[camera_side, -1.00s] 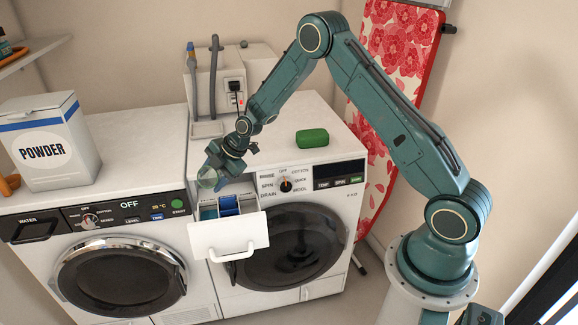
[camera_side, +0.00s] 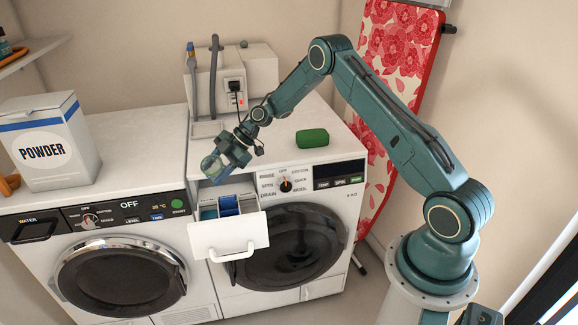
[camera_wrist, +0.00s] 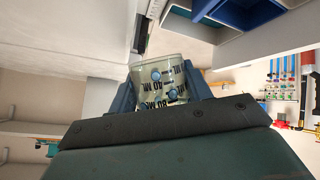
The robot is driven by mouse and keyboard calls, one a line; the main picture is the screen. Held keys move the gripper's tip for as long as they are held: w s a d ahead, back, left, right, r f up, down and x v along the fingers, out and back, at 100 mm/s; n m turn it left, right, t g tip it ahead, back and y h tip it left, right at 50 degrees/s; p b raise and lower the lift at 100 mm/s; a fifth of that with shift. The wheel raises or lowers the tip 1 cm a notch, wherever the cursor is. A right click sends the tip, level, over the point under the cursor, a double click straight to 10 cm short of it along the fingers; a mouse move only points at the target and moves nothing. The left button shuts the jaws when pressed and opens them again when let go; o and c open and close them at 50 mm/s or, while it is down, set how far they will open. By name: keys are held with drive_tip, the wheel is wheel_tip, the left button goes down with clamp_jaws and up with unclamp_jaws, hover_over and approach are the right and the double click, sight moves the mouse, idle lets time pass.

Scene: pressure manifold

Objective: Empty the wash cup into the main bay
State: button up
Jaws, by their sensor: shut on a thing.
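The clear wash cup (camera_side: 210,166) is held by my gripper (camera_side: 219,160) above and behind the left part of the open drawer. In the wrist view the cup (camera_wrist: 158,84) sits between the two jaws (camera_wrist: 160,92). Its ML marks read upside down, and small blue round spots show on it. How full it is I cannot tell. The pulled-out drawer (camera_side: 230,239) has several compartments, some blue (camera_side: 229,207); which is the main bay is not marked. The drawer's compartments also show at the top right of the wrist view (camera_wrist: 242,12).
A green block (camera_side: 312,138) lies on the right machine's top. A powder box (camera_side: 50,145) stands on the left machine. Hoses (camera_side: 213,75) and a white box stand behind. The control dial (camera_side: 286,185) is right of the drawer.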

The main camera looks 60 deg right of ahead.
sight(207, 161)
drive_tip(key=shift+w+d+r+m+y+b, duration=0.2)
drive_tip(key=shift+d+r+m+y, duration=0.15)
drive_tip(key=shift+d+y, duration=0.3)
drive_tip(key=shift+w+d+r+m+y+b, duration=0.15)
drive_tip(key=shift+d+r+m+y+b, duration=0.2)
drive_tip(key=shift+y, duration=0.4)
drive_tip(key=shift+w+d+r+m+y, duration=0.1)
drive_tip(key=shift+d+r+y, duration=0.1)
drive_tip(key=shift+r+y, duration=0.15)
drive_tip(key=shift+d+r+m+y, duration=0.1)
drive_tip(key=shift+d+r+y, duration=0.15)
drive_tip(key=shift+r, duration=0.25)
drive_tip(key=shift+w+d+r+m+y, duration=0.1)
drive_tip(key=shift+d+r+y, duration=0.1)
drive_tip(key=shift+r+y, duration=0.15)
drive_tip(key=shift+r, duration=0.1)
